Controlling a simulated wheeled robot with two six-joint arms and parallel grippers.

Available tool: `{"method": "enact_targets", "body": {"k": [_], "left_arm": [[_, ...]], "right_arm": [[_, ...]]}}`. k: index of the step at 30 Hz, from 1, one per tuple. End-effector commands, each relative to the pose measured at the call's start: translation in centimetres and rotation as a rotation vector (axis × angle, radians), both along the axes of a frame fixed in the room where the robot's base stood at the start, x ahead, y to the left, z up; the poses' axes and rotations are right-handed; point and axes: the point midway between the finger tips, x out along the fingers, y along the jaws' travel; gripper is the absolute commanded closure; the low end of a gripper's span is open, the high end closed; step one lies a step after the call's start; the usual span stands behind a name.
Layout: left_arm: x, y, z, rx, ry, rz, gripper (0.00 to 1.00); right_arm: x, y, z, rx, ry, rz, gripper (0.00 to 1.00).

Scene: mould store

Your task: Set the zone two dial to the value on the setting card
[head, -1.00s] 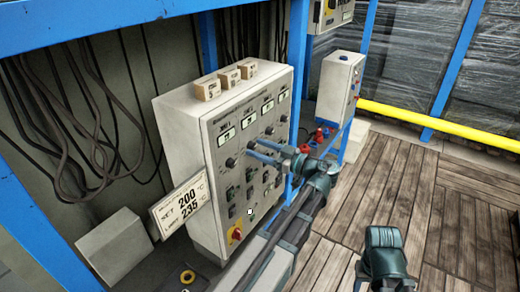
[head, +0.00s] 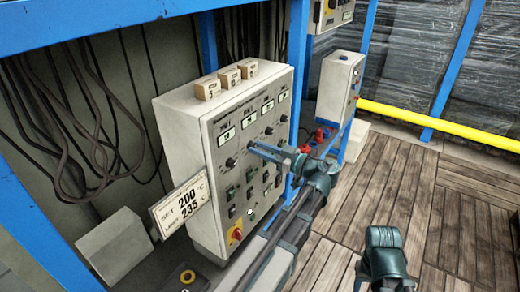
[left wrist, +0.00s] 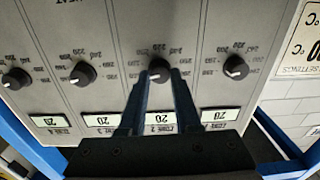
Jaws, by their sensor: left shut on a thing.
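The grey control panel (head: 222,170) holds a row of round black dials. That dial's white mark points down-left, much like the zone one dial (left wrist: 235,68). The zone two display (left wrist: 159,118) reads 20. The setting card (head: 180,206) leans at the panel's left and reads set 200 °C, limit 235 °C. My right gripper's fingers do not show.
The zone three dial (left wrist: 82,74) sits close beside the gripped one. Switches and a red-yellow knob (head: 235,234) lie lower on the panel. Small blocks (head: 229,78) stand on its top. Blue posts (head: 297,85) frame the bay. The wooden floor at right is clear.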

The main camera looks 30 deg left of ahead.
Motion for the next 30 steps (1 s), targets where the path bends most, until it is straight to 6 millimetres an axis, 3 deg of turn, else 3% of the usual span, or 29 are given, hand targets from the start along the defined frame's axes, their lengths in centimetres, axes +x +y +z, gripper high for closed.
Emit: {"method": "enact_targets", "body": {"k": [30], "left_arm": [[0.12,-0.04,-0.16,0.068,0.874,-0.001,1.00]], "right_arm": [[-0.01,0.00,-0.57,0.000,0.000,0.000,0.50]]}}
